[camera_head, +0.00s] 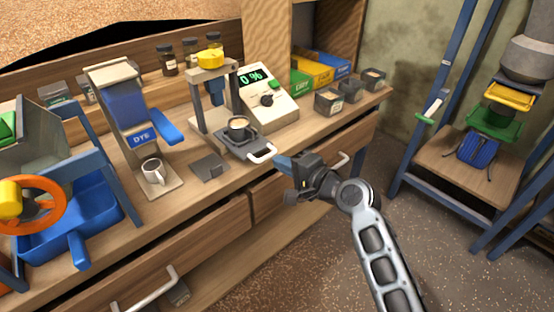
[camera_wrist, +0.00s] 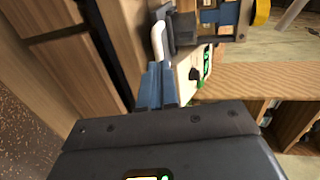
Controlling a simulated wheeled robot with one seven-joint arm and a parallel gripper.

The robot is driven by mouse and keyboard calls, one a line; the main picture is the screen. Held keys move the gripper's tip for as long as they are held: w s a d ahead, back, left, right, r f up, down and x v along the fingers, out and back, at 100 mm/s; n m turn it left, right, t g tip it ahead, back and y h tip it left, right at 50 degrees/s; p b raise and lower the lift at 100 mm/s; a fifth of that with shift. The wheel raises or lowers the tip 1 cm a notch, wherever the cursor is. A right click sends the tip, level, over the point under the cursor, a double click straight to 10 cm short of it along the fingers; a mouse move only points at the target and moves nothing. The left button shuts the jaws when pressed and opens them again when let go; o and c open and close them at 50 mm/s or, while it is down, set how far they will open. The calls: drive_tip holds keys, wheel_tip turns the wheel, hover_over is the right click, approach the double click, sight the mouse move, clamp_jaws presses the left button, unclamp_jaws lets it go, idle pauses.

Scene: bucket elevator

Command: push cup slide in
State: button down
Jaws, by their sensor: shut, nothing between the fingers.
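The cup slide (camera_head: 238,142) is a dark grey tray with a white handle (camera_head: 263,154). It sticks out toward the front of the bench from under a press frame (camera_head: 197,100) with a yellow top. A cup (camera_head: 238,129) with pale contents stands on the slide. My gripper (camera_head: 282,162) is shut and empty, just in front of and slightly right of the handle. In the wrist view the shut blue-grey fingers (camera_wrist: 157,85) lie close to the white handle (camera_wrist: 158,41); I cannot tell whether they touch. The dark slide (camera_wrist: 183,30) shows beyond it.
A meter (camera_head: 267,97) reading 0 % stands right of the press. Several small dark boxes (camera_head: 328,102) sit farther right. A DYE dispenser (camera_head: 128,110) with a white mug (camera_head: 152,170) stands left. Drawer handles (camera_head: 145,290) protrude from the bench front.

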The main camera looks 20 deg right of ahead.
sight(249, 140)
drive_tip(key=shift+x, duration=1.15)
drive_tip(key=shift+w, duration=0.1)
drive_tip(key=b+x, duration=0.1)
drive_tip(key=x, duration=0.2)
drive_tip(key=r+x, duration=0.1)
drive_tip(key=x, duration=0.3)
drive_tip(key=r+b+x, duration=0.1)
drive_tip(key=x, duration=0.2)
drive_tip(key=shift+w+a+b, duration=0.1)
drive_tip(key=shift+w+b, duration=0.25)
drive_tip(key=shift+w, duration=0.05)
drive_tip(key=shift+w+a+r, duration=0.1)
drive_tip(key=shift+w+r, duration=0.1)
drive_tip(key=shift+r, duration=0.1)
